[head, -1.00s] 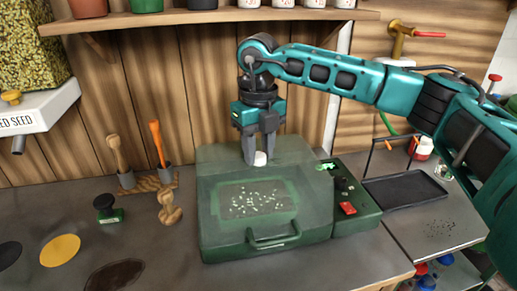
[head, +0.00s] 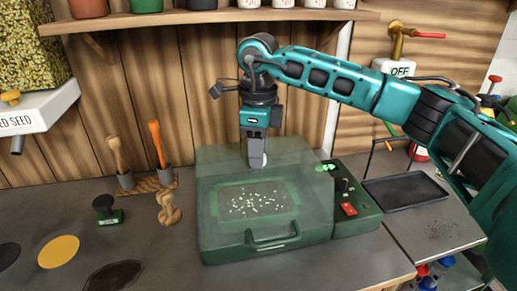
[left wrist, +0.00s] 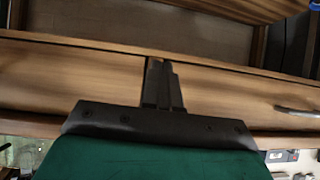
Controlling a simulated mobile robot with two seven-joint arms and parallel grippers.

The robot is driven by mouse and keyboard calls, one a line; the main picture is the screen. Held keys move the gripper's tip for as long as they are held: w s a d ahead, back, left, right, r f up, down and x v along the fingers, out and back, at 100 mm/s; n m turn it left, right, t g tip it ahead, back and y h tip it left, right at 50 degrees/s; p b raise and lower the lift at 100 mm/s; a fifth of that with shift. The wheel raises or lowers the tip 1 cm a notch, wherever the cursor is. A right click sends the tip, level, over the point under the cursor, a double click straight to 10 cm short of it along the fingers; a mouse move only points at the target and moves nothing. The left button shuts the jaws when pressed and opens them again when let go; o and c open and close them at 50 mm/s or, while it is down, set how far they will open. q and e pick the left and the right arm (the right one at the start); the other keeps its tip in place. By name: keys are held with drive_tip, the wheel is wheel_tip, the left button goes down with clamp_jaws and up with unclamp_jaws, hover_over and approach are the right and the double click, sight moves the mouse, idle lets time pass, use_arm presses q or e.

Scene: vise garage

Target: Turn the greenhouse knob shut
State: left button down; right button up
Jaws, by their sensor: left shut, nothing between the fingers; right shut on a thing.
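The greenhouse (head: 222,222) is a green box with a clear lid, standing on the grey bench. White specks show through the lid on a tray inside. A small white knob (head: 265,160) sits on top of the lid towards the back, mostly hidden behind the fingers. My right gripper (head: 257,160) points straight down and is shut on the knob. My left gripper (left wrist: 165,85) is shut and empty in the left wrist view, in front of a wooden drawer front. It is not in the head view.
A control panel with a red switch (head: 348,209) adjoins the greenhouse's right side. A black tray (head: 405,190) lies further right. A shelf with pots runs above.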

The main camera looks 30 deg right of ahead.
drive_tip(key=shift+r+n, duration=0.1)
drive_tip(key=shift+n, duration=0.3)
drive_tip(key=o, duration=1)
drive_tip(key=shift+o, duration=0.2)
wheel_tip(320, 180, up, 13)
idle(0.5)
